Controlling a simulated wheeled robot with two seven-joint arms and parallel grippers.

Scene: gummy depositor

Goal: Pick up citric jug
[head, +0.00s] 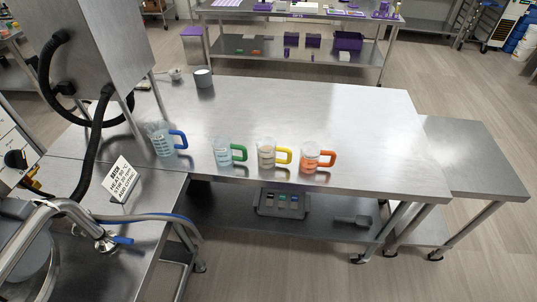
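Clear measuring jugs stand upright in a row near the front edge of the steel table (345,125). One has a blue handle (163,140), one a green handle (224,152), one a yellow handle (267,153) and one an orange handle (309,157). Each handle points right. The orange-handled jug has orange contents or tint; the others look pale. Any label naming the citric jug is too small to read. Neither of my grippers is in view.
A white sign (122,180) stands on the lower left bench beside a metal pipe (85,228). A steel machine (92,50) with black hoses rises at the left. The table's right part is clear.

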